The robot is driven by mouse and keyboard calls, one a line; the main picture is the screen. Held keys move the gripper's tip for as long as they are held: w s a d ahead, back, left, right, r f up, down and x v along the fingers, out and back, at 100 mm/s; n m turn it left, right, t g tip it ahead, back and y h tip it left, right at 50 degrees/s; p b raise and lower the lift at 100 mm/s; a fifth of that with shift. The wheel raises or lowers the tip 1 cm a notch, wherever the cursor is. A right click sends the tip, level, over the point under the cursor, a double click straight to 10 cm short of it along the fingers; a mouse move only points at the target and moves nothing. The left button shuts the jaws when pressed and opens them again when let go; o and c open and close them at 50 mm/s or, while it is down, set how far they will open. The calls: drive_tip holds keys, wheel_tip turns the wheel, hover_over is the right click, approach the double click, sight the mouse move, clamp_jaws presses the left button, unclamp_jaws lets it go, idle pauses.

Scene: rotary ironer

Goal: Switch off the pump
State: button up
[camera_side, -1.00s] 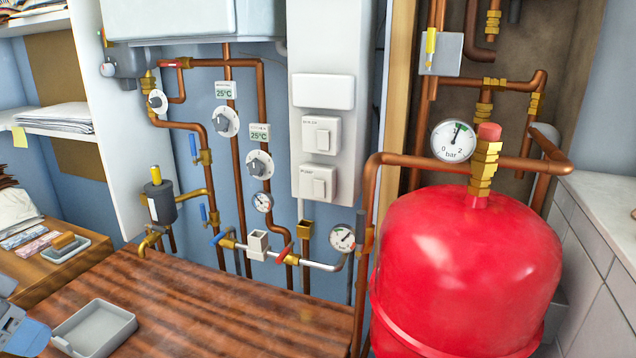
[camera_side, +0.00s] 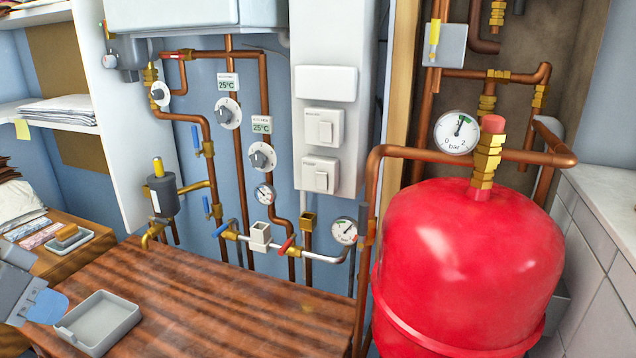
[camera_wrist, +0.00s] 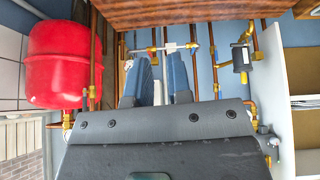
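Two white switches are on the white wall panel in the side view. The lower switch (camera_side: 321,176) has a small label that seems to read PUMP. The upper switch (camera_side: 325,129) has a label that seems to read BOILER. Each has a pale rocker; I cannot tell which way either is set. My gripper (camera_side: 48,304) shows only partly at the left edge of the side view, low and far from the switches. In the wrist view my gripper (camera_wrist: 159,58) has two blue fingers apart with nothing between them. I cannot make out the switches there.
A red tank (camera_side: 468,265) with a pressure gauge (camera_side: 457,131) stands right of the panel. Copper pipes, dials and valves cover the wall left of and below it. A grey tray (camera_side: 98,322) sits on the wooden top (camera_side: 220,305), which is otherwise mostly clear.

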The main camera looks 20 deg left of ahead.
drive_tip(key=w+d+r+n+t, duration=0.1)
drive_tip(key=w, duration=0.3)
drive_tip(key=w+d+r+n+t+h, duration=0.1)
drive_tip(key=w+d, duration=0.1)
drive_tip(key=w, duration=0.3)
drive_tip(key=w+d+r+n+t, duration=0.1)
drive_tip(key=w, duration=0.3)
drive_tip(key=shift+w+d+r+n+h, duration=0.1)
drive_tip(key=shift+w+d+n+h, duration=0.05)
drive_tip(key=shift+w+n+h, duration=0.2)
clamp_jaws()
drive_tip(key=w+d+n+t, duration=0.4)
drive_tip(key=w+d+n, duration=0.1)
drive_tip(key=w, duration=0.7)
drive_tip(key=w+d+f+n+t+y, duration=0.1)
drive_tip(key=w+d+f+n+t, duration=0.2)
drive_tip(key=w, duration=0.3)
drive_tip(key=w+d+f+n+t+y, duration=0.1)
drive_tip(key=w+d+f+n+t, duration=0.2)
drive_tip(key=w+d+f+n, duration=0.1)
drive_tip(key=shift+w+f+n, duration=0.55)
drive_tip(key=shift+w+n, duration=0.3)
drive_tip(key=shift+w, duration=0.1)
